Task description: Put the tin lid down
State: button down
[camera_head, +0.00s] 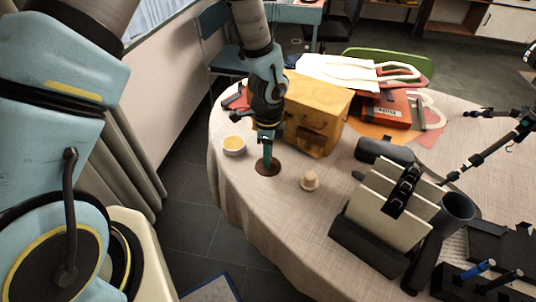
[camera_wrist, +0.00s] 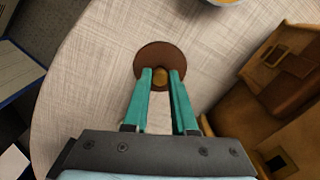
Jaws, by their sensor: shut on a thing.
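The tin lid is a round brown disc (camera_head: 268,167) near the left edge of the table, with a small yellowish knob in the middle. In the wrist view the lid (camera_wrist: 150,55) lies flat beyond my fingers, with its knob between the fingertips. My gripper (camera_head: 266,155) points down at the lid from above. In the wrist view my gripper's green fingers (camera_wrist: 160,78) are shut on the lid's knob. The lid looks at or very near the tabletop; I cannot tell whether it touches the cloth.
A white bowl with yellow contents (camera_head: 233,145) stands left of the lid. A brown-yellow bag (camera_head: 314,115) is close behind on the right. A small beige cup-like object (camera_head: 310,180) stands to the right. The cloth-covered table (camera_head: 255,205) is bare in front of the lid.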

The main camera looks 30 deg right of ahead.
jog(key=shift+f, duration=0.1)
jog(key=c, duration=0.7)
grip_release()
notch_tip(320, 180, up, 12)
jog(key=shift+r+b, duration=0.1)
jog(key=shift+b, duration=0.9)
jog(key=w+a+r+n, duration=0.3)
jog(key=w+a+n, duration=0.4)
jog(key=a, duration=0.3)
jog(key=a+r+n, duration=0.1)
jog(key=a+n, duration=0.5)
jog(key=a, duration=0.2)
jog(key=a+r+n+t, duration=0.1)
jog(key=a+r+n, duration=0.1)
jog(key=a+n, duration=0.4)
jog(key=w+a+r+n, duration=0.1)
jog(key=a+r+n, duration=0.1)
jog(key=a+n, duration=0.4)
jog(key=shift+a+n+t, duration=0.3)
jog(key=shift+a, duration=2.35)
